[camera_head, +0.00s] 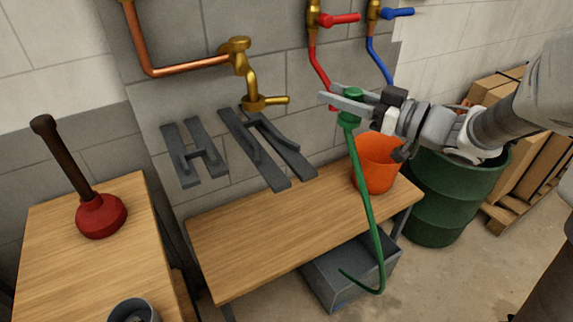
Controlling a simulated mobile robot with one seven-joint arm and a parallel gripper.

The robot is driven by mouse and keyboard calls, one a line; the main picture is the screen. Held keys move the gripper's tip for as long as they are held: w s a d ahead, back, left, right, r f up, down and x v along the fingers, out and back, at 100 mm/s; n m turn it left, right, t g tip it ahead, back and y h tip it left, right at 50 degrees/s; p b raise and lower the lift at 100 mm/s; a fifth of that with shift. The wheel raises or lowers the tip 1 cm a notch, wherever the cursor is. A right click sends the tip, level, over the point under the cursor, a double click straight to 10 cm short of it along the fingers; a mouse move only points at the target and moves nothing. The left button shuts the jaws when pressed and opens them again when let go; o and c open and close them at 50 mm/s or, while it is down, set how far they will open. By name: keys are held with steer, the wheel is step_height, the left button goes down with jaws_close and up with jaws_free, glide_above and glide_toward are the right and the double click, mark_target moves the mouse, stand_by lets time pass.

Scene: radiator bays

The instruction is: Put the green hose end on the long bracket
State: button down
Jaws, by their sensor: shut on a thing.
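My gripper (338,96) is shut on the green hose end (349,119) and holds it in the air above the wooden bench. The green hose (366,200) hangs from it past the bench's front edge and curls up at the bottom. Two dark grey brackets are on the block wall, left of my gripper. The long bracket (268,150) is the nearer one to my gripper, and the hose end is apart from it. The shorter bracket (193,153) is further left. Both brackets look empty.
A brass tap (252,90) juts out above the long bracket. Red (322,70) and blue (379,60) pipes run behind my gripper. A green barrel (435,200) stands right. A plunger (100,214) stands on the left table.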

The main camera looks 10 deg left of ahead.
steer(key=s, duration=0.1)
steer(key=g+b, duration=0.1)
steer(key=b, duration=0.3)
glide_above(288, 150)
steer(key=s+a, duration=0.2)
steer(key=s, duration=0.3)
steer(key=shift+n, duration=0.3)
step_height(288, 150, down, 7)
steer(key=shift+w+a+f, duration=0.1)
steer(key=shift+f+b, duration=0.95)
steer(key=shift+f, duration=0.9)
steer(key=shift+f, duration=0.2)
steer(key=shift+c, duration=2.3)
jaws_free()
